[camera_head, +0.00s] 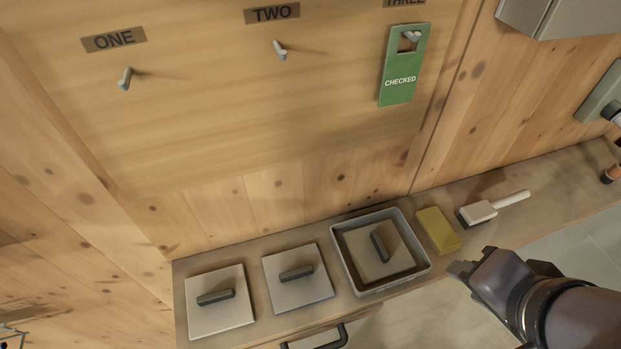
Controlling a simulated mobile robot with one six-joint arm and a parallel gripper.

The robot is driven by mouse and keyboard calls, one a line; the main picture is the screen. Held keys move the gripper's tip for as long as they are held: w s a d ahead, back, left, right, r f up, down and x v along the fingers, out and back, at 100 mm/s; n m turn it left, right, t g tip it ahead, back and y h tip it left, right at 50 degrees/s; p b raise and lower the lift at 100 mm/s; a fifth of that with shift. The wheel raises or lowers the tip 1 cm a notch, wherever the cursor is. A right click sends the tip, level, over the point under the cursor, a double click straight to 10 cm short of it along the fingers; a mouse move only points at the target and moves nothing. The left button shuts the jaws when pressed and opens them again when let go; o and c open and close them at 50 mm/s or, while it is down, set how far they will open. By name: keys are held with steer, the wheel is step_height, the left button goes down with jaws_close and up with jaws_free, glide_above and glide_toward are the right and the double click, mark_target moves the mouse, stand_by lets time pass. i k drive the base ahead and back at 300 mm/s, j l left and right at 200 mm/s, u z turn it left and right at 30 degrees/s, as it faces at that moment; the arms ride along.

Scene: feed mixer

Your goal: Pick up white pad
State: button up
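Two pale square pads with dark bar handles lie flat on the wooden shelf. The left pad (207,316) is the whiter one; the middle pad (304,291) is slightly greyer. A third, brownish pad (369,262) with a dark handle lies inside a grey tray. My gripper (464,270) is at the lower right, beyond the tray's right side and in front of the yellow sponge. It is apart from the pads, and I see nothing held in it. Its finger gap cannot be made out.
The grey tray (427,258) has raised walls. A yellow sponge (438,230) and a white-handled brush (487,209) lie to its right. Pegs ONE (125,79) and TWO (280,50) are bare; a green CHECKED tag (400,88) hangs under THREE. A dark drawer handle (318,344) sticks out below the shelf.

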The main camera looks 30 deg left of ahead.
mark_target(219, 301)
steer(key=k+u, duration=0.2)
steer(key=u, duration=0.3)
steer(key=k+j+u, duration=0.1)
steer(key=u, duration=0.35)
steer(key=k+j+u, duration=0.2)
steer(key=u, duration=0.3)
